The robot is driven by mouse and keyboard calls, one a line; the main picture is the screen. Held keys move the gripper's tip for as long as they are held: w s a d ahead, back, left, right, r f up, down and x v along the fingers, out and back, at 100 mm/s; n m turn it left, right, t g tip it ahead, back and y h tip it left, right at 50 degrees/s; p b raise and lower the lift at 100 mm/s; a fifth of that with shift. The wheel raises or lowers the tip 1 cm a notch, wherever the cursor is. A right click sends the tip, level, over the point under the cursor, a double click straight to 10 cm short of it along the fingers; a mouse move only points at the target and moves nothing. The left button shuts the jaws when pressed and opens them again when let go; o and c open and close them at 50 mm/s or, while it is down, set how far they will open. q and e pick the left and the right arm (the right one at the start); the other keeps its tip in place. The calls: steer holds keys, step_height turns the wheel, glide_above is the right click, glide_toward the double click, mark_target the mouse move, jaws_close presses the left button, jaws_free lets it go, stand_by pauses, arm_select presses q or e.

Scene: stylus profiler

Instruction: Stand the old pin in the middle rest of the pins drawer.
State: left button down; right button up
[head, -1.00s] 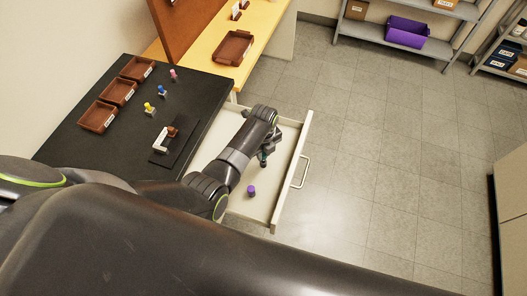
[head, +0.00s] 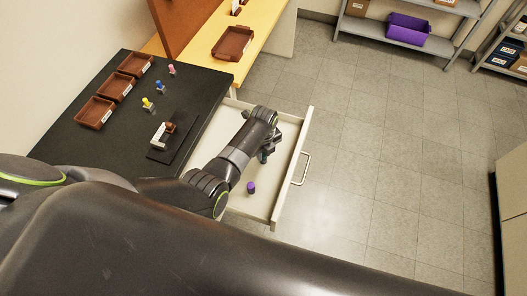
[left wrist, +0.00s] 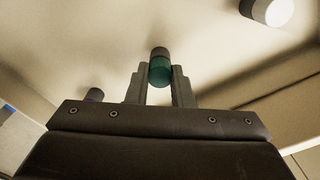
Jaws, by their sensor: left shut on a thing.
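My left gripper (head: 266,150) is inside the open pins drawer (head: 262,207), shut on a teal pin (head: 264,156). In the left wrist view, the teal pin (left wrist: 160,70) is between the two fingertips (left wrist: 160,82), with a darker grey end. A purple pin (head: 251,187) stands in the drawer, nearer than the gripper. The left wrist view also shows a dark cylinder with a bright white end (left wrist: 268,10) and a small dark stub (left wrist: 95,95). The arm hides part of the drawer, and I cannot make out the middle rest or whether the teal pin touches the floor.
The drawer front (head: 292,170) bounds the drawer at right. The floor beyond is clear.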

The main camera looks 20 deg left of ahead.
mark_target(264, 154)
arm_select(q)
steer(key=shift+f, duration=0.25)
steer(key=c, duration=1.2)
jaws_free()
steer(key=shift+c, duration=0.4)
step_height(264, 154, up, 5)
steer(key=p, duration=0.5)
steer(key=shift+r, duration=1.05)
